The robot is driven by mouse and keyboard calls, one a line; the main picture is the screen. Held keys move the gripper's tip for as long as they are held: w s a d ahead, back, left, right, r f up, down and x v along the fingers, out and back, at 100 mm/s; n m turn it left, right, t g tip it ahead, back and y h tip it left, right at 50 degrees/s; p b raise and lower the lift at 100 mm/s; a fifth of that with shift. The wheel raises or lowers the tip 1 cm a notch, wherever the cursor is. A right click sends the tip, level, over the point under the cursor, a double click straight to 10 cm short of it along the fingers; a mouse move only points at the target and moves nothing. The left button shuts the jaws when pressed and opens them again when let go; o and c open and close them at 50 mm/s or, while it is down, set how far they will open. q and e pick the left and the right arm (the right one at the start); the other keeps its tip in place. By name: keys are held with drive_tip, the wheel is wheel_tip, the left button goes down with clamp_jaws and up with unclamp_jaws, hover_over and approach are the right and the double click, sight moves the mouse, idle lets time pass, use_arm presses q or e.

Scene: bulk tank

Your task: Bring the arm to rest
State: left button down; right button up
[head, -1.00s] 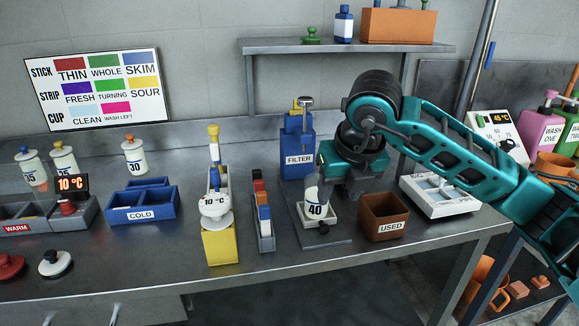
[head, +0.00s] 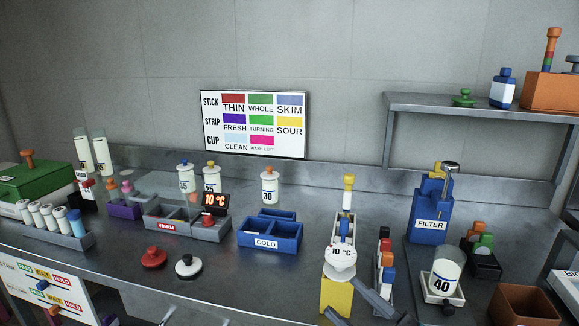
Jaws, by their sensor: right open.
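My right gripper (head: 342,298) shows only by its two grey fingers at the bottom edge, right of centre. The fingers are spread apart with nothing between them. Their tips overlap the lower part of the yellow stand (head: 336,296) in the picture; I cannot tell whether they touch it. The rest of my right arm is out of view.
A white 10 °C head (head: 340,262) tops the yellow stand. A jar marked 40 (head: 445,272) stands to the right, near the blue FILTER box (head: 430,218) and brown bin (head: 524,308). The blue COLD tray (head: 270,234) is left.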

drive_tip(key=s+d+f+m+t+h, duration=0.1)
drive_tip(key=d+f+m+h, duration=0.5)
drive_tip(key=f+m+h, duration=0.5)
drive_tip(key=s+d+f+m+g+h, duration=0.1)
drive_tip(key=s+f+m+g, duration=0.1)
drive_tip(key=s+f, duration=0.3)
drive_tip(key=s+d+f+m+g+h, duration=0.1)
drive_tip(key=s+f, duration=0.4)
drive_tip(key=f, duration=0.5)
drive_tip(key=m+g, duration=0.1)
drive_tip(key=g, duration=0.1)
drive_tip(key=shift+s+d+m+g, duration=0.15)
drive_tip(key=shift+s+m+g, duration=0.05)
drive_tip(key=shift+m+g, duration=0.1)
